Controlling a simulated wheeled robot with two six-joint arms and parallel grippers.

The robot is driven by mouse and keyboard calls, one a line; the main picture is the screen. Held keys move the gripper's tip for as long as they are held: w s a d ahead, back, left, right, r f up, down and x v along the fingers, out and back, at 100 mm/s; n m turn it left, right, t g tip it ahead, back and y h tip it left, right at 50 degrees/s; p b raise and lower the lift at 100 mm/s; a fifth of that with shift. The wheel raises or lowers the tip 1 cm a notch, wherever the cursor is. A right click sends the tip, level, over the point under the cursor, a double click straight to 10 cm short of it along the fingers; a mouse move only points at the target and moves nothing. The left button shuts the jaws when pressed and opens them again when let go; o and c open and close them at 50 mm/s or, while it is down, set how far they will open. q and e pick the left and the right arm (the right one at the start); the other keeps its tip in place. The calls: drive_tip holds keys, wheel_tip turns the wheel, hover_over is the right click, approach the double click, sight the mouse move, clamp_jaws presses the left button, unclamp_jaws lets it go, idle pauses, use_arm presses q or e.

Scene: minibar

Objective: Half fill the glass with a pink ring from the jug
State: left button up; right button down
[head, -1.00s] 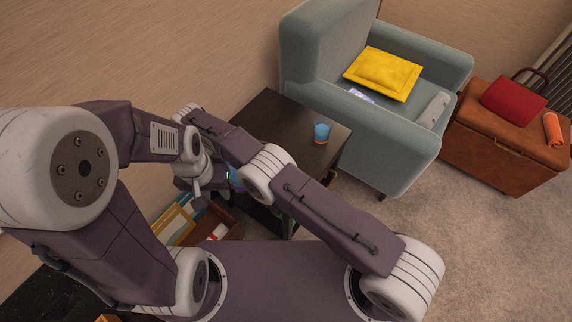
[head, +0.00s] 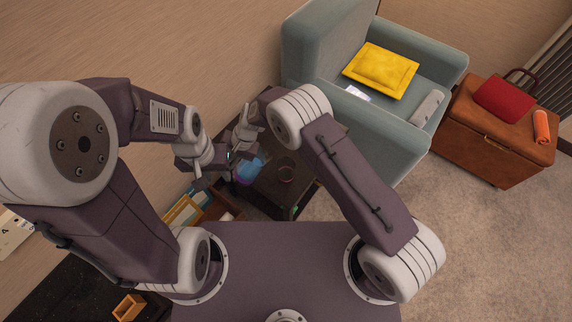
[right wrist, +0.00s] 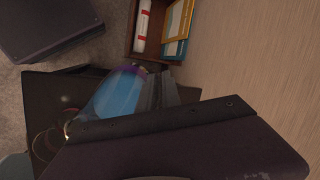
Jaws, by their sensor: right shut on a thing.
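The blue jug with purple at one end (head: 252,168) is by my right gripper (head: 237,156), over the left part of the dark table. In the right wrist view the jug (right wrist: 117,95) shows large and slanted beside the dark finger, and the gripper is shut on it. I cannot tell how far it tilts. A clear glass with a reddish-pink ring (head: 286,173) stands on the table to the right of the jug. It also shows at the lower left of the right wrist view (right wrist: 42,146); its contents are unclear. My left gripper (head: 196,174) is left of the jug; its jaws are unclear.
The dark table (head: 270,190) is partly covered by my right arm. A blue-grey armchair (head: 405,130) with a yellow cushion stands behind; a brown chest (head: 490,140) is at the right.

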sight(242, 160)
drive_tip(key=shift+w+d+r+y+b, duration=0.15)
drive_tip(key=shift+d+y+b, duration=0.65)
drive_tip(key=shift+b, duration=1.9)
drive_tip(key=shift+w+d+r+y+b, duration=0.15)
drive_tip(key=shift+d+y+b, duration=0.6)
drive_tip(key=shift+b, duration=1.95)
drive_tip(key=shift+r+y+b, duration=0.2)
drive_tip(key=shift+y+b, duration=0.15)
drive_tip(key=shift+b, duration=0.05)
drive_tip(key=shift+s+r, duration=0.1)
drive_tip(key=shift+r, duration=0.25)
drive_tip(key=shift+d+r+y+b, duration=0.35)
drive_tip(key=shift+r+y+b, duration=0.45)
drive_tip(key=shift+b, duration=0.15)
drive_tip(key=shift+d+r+g+y+b, duration=0.3)
drive_tip(key=shift+d+r+y+b, duration=0.35)
drive_tip(key=shift+r+y+b, duration=0.35)
